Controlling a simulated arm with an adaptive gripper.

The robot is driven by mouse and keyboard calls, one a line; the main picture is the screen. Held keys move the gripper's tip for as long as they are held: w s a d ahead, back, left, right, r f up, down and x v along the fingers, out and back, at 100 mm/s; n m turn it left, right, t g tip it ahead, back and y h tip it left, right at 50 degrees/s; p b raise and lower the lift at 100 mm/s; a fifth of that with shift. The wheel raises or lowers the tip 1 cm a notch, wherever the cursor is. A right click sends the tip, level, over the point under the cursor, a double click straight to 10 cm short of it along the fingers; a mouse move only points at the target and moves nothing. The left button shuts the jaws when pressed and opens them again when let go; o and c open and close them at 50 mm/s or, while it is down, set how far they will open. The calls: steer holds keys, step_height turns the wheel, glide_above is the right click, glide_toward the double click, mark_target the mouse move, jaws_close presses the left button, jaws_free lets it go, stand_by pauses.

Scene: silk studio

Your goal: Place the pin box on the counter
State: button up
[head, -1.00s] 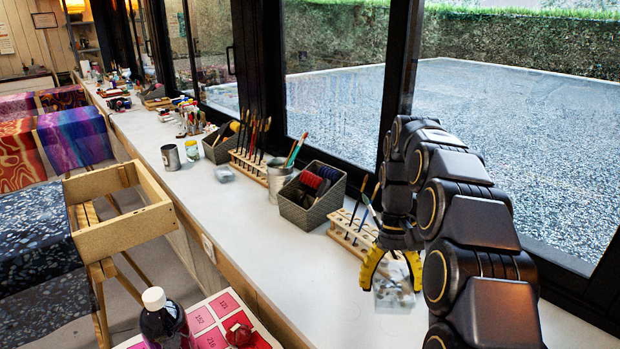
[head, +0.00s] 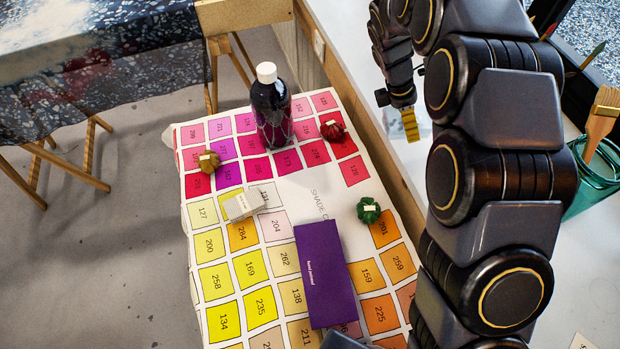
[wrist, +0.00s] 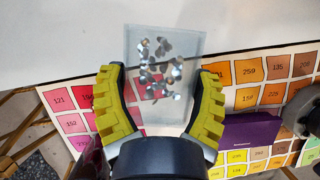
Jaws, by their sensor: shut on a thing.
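The pin box is a small clear box with metal pins inside (wrist: 160,100). It sits between the two yellow fingers of my gripper (wrist: 163,75) in the wrist view, and the fingers are shut on its sides. In the head view my gripper (head: 411,125) hangs by the counter's inner edge, with one yellow finger showing and a faint clear part of the pin box (head: 425,122) beside it. The counter (head: 352,50) is white with a wooden front. In the wrist view the box overlaps both the counter (wrist: 60,40) and the shade card; its height above them is unclear.
A shade card table (head: 300,190) stands beside the counter. On it are a dark bottle (head: 272,110), a purple box (head: 323,275), a pale small box (head: 243,205) and red (head: 333,131), brown (head: 208,162) and green (head: 369,210) bundles. A brush (head: 602,120) stands at right.

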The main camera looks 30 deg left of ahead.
steer(key=s+a+f+n+t+y, duration=0.2)
steer(key=s+a+f+n+y, duration=0.15)
steer(key=a+n, duration=0.55)
steer(key=n+y, duration=0.3)
steer(key=n, duration=0.7)
glide_above(308, 177)
step_height(308, 177, down, 3)
steer(key=shift+s+d+g, duration=0.3)
steer(key=shift+s, duration=0.15)
steer(key=shift+f, duration=4.8)
steer(key=shift+f, duration=0.25)
steer(key=o, duration=1.1)
steer(key=shift+o, duration=0.2)
